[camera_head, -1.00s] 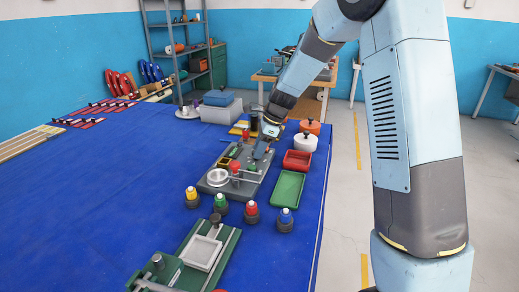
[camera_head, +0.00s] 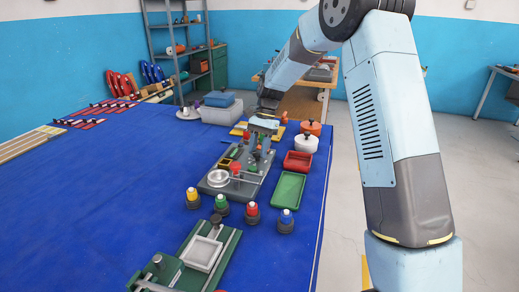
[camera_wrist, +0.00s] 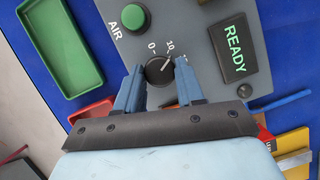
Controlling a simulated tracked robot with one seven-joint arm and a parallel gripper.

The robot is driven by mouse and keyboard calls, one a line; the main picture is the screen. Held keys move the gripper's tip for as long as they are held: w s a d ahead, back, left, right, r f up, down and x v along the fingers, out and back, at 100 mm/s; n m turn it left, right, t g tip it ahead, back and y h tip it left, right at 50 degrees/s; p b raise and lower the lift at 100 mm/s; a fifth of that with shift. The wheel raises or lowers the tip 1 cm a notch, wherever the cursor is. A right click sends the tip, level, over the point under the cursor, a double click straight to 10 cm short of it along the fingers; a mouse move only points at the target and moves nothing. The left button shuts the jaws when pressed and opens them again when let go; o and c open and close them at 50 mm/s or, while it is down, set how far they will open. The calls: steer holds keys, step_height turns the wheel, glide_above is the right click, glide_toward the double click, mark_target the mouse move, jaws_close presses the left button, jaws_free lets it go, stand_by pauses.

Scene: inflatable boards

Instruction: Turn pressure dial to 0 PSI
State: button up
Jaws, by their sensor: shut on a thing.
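The pressure dial (camera_wrist: 156,73) is a black round knob on a grey panel (camera_wrist: 198,28) in the wrist view. Its white pointer slants up and right, near the 10 mark; the 0 mark lies to its upper left. A further mark on the right is partly hidden by a finger. My gripper (camera_wrist: 159,82) has one blue finger on each side of the knob and is shut on it. In the head view my gripper (camera_head: 263,126) is at the far end of the grey panel, and the dial cannot be made out there.
A green AIR button (camera_wrist: 135,17) and a READY sign (camera_wrist: 233,47) flank the dial. A green tray (camera_head: 288,188) and a red tray (camera_head: 298,161) lie right of the panel. White and orange pots (camera_head: 306,143) stand near it. Several coloured buttons (camera_head: 222,206) stand in front.

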steer(key=n+h, duration=0.1)
steer(key=n, duration=0.1)
steer(key=n+h, duration=0.1)
steer(key=n, duration=0.2)
steer(key=shift+w+a+n+g, duration=0.2)
steer(key=shift+n+g, duration=0.1)
steer(key=n+h, duration=0.1)
steer(key=n, duration=0.2)
steer(key=n+h, duration=0.1)
steer(key=n, duration=0.2)
steer(key=shift+a, duration=0.2)
steer(key=shift+s+h, duration=0.1)
steer(key=shift+h, duration=0.2)
steer(key=o, duration=1)
steer(key=shift+r, duration=0.1)
steer(key=v, duration=1.3)
steer(key=shift+a+r, duration=0.1)
steer(key=shift+r, duration=0.15)
